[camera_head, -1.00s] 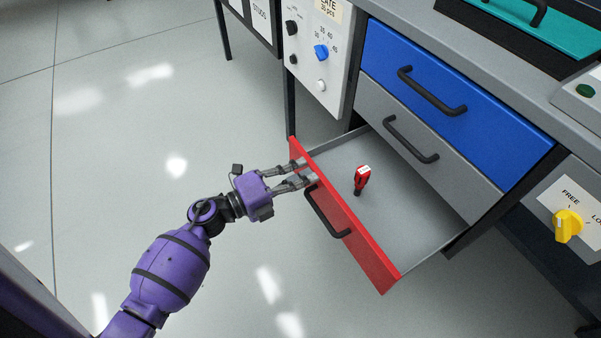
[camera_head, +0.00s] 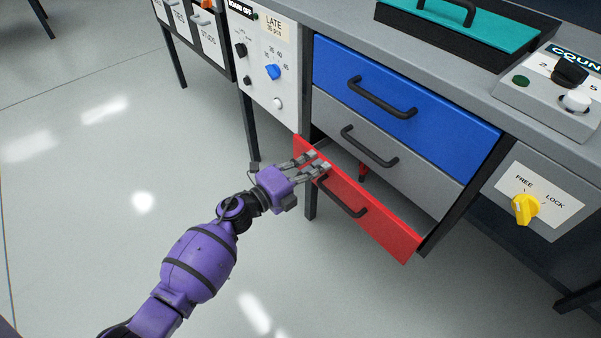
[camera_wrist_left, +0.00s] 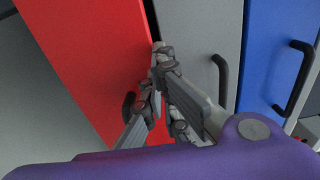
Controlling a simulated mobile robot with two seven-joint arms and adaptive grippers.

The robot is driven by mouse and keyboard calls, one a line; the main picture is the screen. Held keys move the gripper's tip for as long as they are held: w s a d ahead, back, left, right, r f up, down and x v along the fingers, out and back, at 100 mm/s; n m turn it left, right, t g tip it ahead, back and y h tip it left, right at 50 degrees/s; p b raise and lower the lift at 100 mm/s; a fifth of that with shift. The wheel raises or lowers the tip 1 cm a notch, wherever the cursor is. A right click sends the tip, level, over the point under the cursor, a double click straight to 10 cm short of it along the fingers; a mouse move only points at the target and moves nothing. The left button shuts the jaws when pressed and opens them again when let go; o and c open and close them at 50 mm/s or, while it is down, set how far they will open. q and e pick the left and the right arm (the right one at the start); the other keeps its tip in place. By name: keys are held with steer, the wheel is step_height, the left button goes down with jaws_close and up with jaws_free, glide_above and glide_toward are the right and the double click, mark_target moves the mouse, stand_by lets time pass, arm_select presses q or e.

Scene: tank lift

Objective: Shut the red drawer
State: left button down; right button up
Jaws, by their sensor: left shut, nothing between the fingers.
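A red object (camera_head: 363,172) shows partly inside the drawer, mostly hidden. My left gripper (camera_head: 320,162) is shut and empty, its fingers at the upper left part of the red front. In the left wrist view the fingers lie against or just over the red panel (camera_wrist_left: 85,60); I cannot tell if they touch. My right gripper is not in view.
Above are the shut grey drawer (camera_head: 420,160) and blue drawer (camera_head: 410,90). A panel with knobs (camera_head: 268,70) is on the left, and a yellow FREE/LOCK knob (camera_head: 525,208) on the right. The floor (camera_head: 90,190) in front is clear.

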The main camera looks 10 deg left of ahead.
arm_select(q)
steer(key=x, duration=0.2)
steer(key=shift+w+d, duration=0.2)
steer(key=shift+w, duration=0.05)
stand_by(0.5)
